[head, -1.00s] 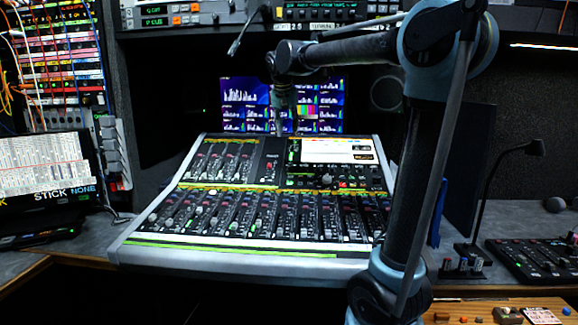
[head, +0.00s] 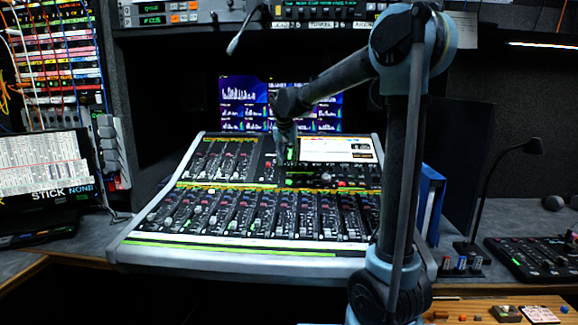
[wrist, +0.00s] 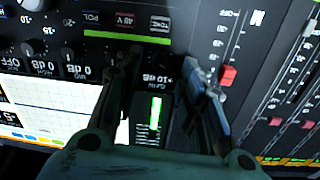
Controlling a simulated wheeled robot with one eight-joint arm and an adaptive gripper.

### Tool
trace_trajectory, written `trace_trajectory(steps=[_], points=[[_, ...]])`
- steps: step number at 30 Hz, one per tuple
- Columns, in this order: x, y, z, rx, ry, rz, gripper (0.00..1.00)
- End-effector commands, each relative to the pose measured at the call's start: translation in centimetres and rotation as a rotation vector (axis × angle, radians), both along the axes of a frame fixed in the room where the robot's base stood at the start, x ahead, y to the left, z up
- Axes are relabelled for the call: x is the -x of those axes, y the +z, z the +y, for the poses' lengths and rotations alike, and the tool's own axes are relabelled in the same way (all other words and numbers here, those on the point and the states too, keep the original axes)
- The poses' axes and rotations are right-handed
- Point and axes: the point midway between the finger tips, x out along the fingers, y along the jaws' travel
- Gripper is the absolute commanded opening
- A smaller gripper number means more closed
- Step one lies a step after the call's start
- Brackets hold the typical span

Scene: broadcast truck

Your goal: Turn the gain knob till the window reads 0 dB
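My gripper (head: 287,160) reaches down over the upper middle of the mixing console (head: 122,247). In the wrist view my gripper (wrist: 162,62) has its two dark fingers apart, with nothing visibly clamped between them. A small readout window (wrist: 160,78) shows upside down between the fingers and appears to read +10 dB, partly covered by the right finger. A lit green bar (wrist: 155,113) stands below it, between the fingers. I cannot make out the gain knob clearly; the fingers and shadow may hide it.
Small black knobs with 0 dB windows (wrist: 82,71) lie left of the fingers. A red fader cap (wrist: 228,75) is close to the right finger. A white console screen (head: 335,149) lies beside the gripper. A blue binder (head: 428,205) stands right of the console.

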Motion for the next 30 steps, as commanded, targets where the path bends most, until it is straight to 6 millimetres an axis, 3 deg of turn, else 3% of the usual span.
trace_trajectory(steps=[7,18,23,30], points=[[-1.0,-2.3,-0.1,0.000,0.000,0.000,0.37],[-1.1,-2.8,-0.2,0.000,0.000,0.001,0.37],[-1.1,-2.7,-0.3,0.000,0.000,0.001,0.03],[-1.2,-2.7,-0.3,0.001,0.001,0.000,0.00]])
